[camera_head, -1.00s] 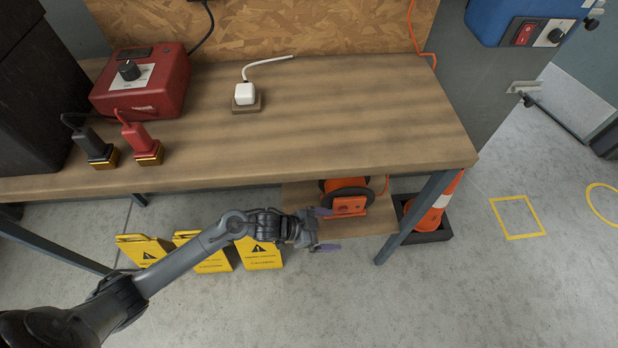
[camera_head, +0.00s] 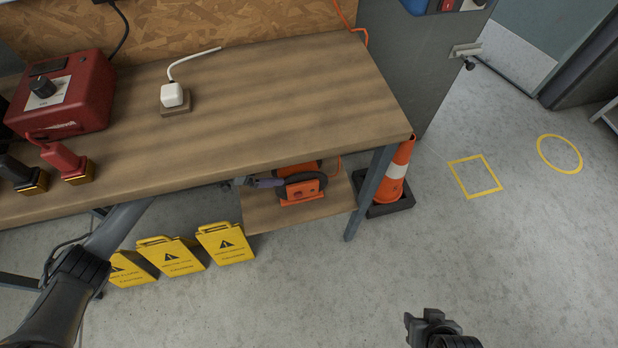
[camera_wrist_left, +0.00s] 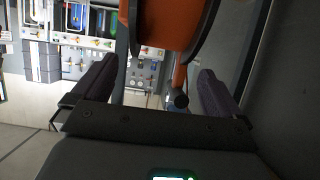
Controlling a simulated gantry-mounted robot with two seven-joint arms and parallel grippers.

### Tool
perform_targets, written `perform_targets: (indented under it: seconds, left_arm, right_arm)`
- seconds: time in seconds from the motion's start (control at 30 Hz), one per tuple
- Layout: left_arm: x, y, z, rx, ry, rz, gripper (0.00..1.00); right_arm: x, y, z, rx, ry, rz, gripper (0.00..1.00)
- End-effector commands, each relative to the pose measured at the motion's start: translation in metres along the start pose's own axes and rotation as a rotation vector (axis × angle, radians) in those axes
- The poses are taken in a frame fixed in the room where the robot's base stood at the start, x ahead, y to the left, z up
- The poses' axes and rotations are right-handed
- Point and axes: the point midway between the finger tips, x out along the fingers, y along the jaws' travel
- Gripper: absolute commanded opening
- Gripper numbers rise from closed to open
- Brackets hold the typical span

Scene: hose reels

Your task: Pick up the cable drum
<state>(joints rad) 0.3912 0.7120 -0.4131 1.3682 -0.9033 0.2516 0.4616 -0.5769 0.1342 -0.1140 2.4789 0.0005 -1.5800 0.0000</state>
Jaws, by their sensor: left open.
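The orange cable drum (camera_head: 302,187) with its dark reel stands on a low wooden shelf (camera_head: 262,215) under the workbench. My left arm passes behind the bench's front edge, and my left gripper (camera_head: 265,182) is at the drum's left side, partly hidden by the tabletop. In the left wrist view the left gripper (camera_wrist_left: 155,85) is open, its fingers well apart, with the orange drum (camera_wrist_left: 178,45) ahead, at the top between them. Contact cannot be told. My right gripper (camera_head: 430,325) shows at the bottom edge, far from the drum; its jaws are unclear.
The workbench (camera_head: 270,105) overhangs the shelf, and its leg (camera_head: 370,192) stands just right of it. A traffic cone (camera_head: 393,172) is beyond the leg. Yellow signs (camera_head: 225,242) stand on the floor at left. The floor in front is clear.

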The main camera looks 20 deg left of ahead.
Motion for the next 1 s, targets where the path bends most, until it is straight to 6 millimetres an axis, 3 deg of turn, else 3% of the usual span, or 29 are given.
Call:
perform_targets:
  seconds: [0.23, 0.6, 0.97, 1.0]
  left_arm:
    - [0.018, -0.003, 0.000, 0.003, 0.002, 0.000, 1.00]
    - [0.066, -0.003, 0.000, 0.003, 0.003, -0.001, 1.00]
    - [0.071, -0.003, -0.001, 0.003, 0.000, -0.002, 1.00]
    - [0.071, -0.003, -0.001, 0.003, 0.000, -0.002, 0.94]
  right_arm:
    - [0.011, -0.007, 0.003, 0.006, 0.002, -0.015, 0.43]
    - [0.034, -0.010, 0.012, 0.012, -0.002, -0.020, 0.43]
    - [0.035, -0.007, 0.012, 0.006, -0.002, -0.014, 0.43]
    - [0.035, -0.007, 0.012, 0.005, -0.002, -0.013, 0.43]
